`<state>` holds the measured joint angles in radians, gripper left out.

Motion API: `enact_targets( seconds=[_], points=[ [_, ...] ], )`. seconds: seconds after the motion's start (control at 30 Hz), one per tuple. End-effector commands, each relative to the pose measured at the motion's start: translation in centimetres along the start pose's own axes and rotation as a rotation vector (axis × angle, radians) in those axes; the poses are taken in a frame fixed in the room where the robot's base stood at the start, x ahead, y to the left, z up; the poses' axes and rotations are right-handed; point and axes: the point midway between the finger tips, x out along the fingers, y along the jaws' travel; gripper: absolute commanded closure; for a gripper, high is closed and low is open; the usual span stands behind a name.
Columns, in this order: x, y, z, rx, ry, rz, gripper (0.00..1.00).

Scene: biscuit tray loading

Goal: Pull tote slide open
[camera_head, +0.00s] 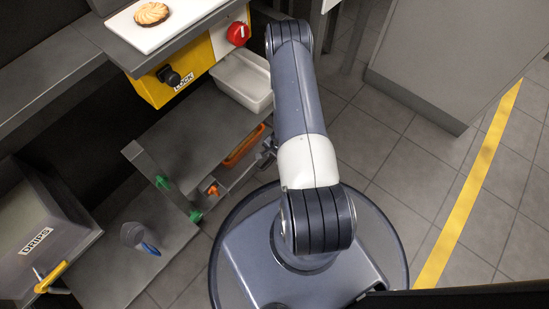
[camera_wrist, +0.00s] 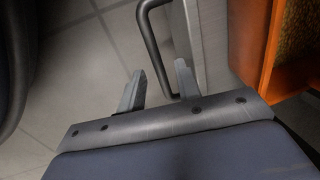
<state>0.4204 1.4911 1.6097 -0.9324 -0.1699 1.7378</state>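An orange tote (camera_head: 243,147) sits low under the grey counter in the head view, left of my arm. It also shows at the right of the wrist view (camera_wrist: 254,45), behind the grey front panel of the slide (camera_wrist: 208,45). A dark bar handle (camera_wrist: 149,35) stands out from that panel. My gripper (camera_wrist: 160,68) is open, its two fingers apart. In the wrist view the near part of the handle lies between the fingers; I cannot tell whether they touch it. In the head view my gripper is mostly hidden by my arm.
A white bin (camera_head: 243,82) stands above the tote, beside a yellow panel (camera_head: 157,92) with a red button (camera_head: 238,33). A biscuit (camera_head: 151,13) lies on a white board. A small orange part (camera_head: 213,190) is left of the tote. Tiled floor (camera_head: 395,150) at right is clear.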

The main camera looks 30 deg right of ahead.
Motion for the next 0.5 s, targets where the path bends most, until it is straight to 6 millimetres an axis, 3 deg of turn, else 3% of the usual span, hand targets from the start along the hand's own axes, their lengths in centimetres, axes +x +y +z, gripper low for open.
enact_targets(
  seconds=[0.27,0.5],
  points=[
    [0.18,0.00,0.01,0.000,0.000,0.000,0.67],
    [0.17,0.01,0.02,0.000,0.000,0.001,0.85]
  ],
)
